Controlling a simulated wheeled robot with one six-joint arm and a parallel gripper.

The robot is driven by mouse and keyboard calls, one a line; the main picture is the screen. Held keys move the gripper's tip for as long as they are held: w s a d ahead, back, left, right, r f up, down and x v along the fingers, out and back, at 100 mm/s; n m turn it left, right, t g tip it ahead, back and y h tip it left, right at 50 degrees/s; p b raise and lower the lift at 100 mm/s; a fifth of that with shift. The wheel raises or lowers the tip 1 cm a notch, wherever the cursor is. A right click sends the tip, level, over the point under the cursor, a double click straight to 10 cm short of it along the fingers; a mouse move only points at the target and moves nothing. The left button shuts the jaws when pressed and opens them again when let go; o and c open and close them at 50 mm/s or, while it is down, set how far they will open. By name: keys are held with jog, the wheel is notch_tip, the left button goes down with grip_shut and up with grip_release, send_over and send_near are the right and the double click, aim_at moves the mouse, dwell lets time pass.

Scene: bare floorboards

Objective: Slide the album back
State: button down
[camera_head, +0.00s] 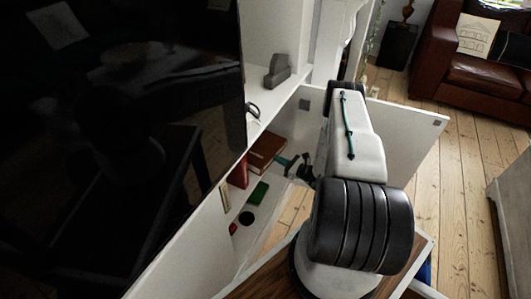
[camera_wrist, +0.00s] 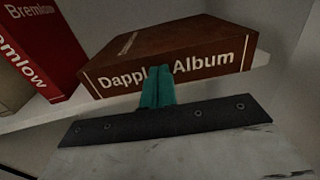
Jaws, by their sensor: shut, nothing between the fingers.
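The brown album (camera_wrist: 172,52), with "Dapple Album" on its spine, lies flat on a white shelf in the wrist view, its spine facing me. In the head view the album (camera_head: 266,149) lies inside the open white cabinet. My gripper (camera_wrist: 157,90) shows as teal fingers closed together, in front of the middle of the spine and hiding part of the lettering. I cannot tell whether the fingertips touch the spine. In the head view my gripper (camera_head: 286,162) is beside the album, partly hidden by my arm.
A red book (camera_wrist: 42,50) marked "Bremlow" leans left of the album. The shelf edge (camera_wrist: 40,116) runs beneath them. A green item (camera_head: 258,192) lies lower in the cabinet. An open white door (camera_head: 400,112) stands right of my arm. A large dark screen (camera_head: 120,130) is at left.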

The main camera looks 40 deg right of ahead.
jog(key=shift+x, duration=1.15)
jog(key=v, duration=1.3)
